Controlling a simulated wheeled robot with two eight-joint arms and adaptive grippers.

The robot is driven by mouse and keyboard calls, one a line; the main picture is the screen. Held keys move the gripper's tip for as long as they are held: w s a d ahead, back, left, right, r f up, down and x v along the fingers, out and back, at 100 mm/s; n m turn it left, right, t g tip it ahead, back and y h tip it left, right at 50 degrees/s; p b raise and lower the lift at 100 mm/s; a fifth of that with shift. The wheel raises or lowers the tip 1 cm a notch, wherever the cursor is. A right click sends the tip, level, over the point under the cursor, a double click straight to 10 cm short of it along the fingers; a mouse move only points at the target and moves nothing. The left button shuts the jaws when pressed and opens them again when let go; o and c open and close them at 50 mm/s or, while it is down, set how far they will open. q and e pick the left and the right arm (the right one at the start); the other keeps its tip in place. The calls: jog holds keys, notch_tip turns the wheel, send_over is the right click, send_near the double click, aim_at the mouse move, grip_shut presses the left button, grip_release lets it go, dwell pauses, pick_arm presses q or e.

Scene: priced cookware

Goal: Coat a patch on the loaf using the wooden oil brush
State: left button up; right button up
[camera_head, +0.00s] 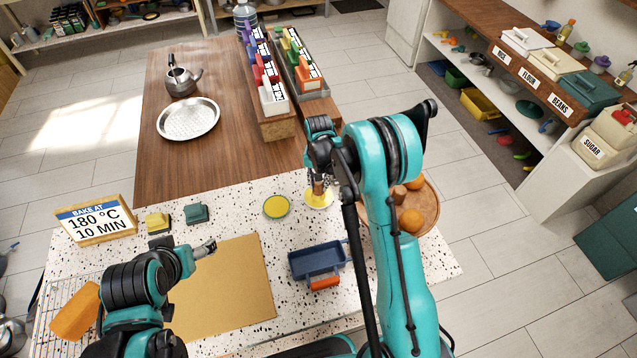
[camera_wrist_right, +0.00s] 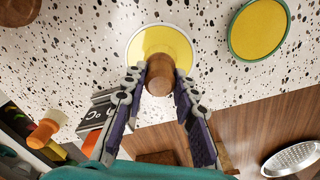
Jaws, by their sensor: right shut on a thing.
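The wooden oil brush stands upright with its round brown handle (camera_wrist_right: 158,76) between the fingers of my right gripper (camera_head: 318,182). The gripper is shut on it. Below it is a shallow pale-rimmed dish of yellow oil (camera_head: 319,199); the dish also shows in the right wrist view (camera_wrist_right: 150,37). The brush's lower end is over or in this dish; bristle contact is hidden. The orange-brown loaf (camera_head: 75,312) lies on a wire rack (camera_head: 42,335) at the lower left. My left gripper (camera_head: 206,248) hovers over the tan board, and its jaw opening is too small to tell.
A green-rimmed yellow dish (camera_head: 276,206) is beside the oil dish. The tan board (camera_head: 235,290) fills the front middle. A blue tray (camera_head: 318,262) stands right of it, and a wooden plate with oranges (camera_head: 411,220) is behind my right arm. A temperature sign (camera_head: 94,222) stands left.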

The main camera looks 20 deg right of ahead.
jog(key=shift+r+p, duration=1.5)
jog(key=shift+r, duration=1.95)
jog(key=shift+f, duration=0.1)
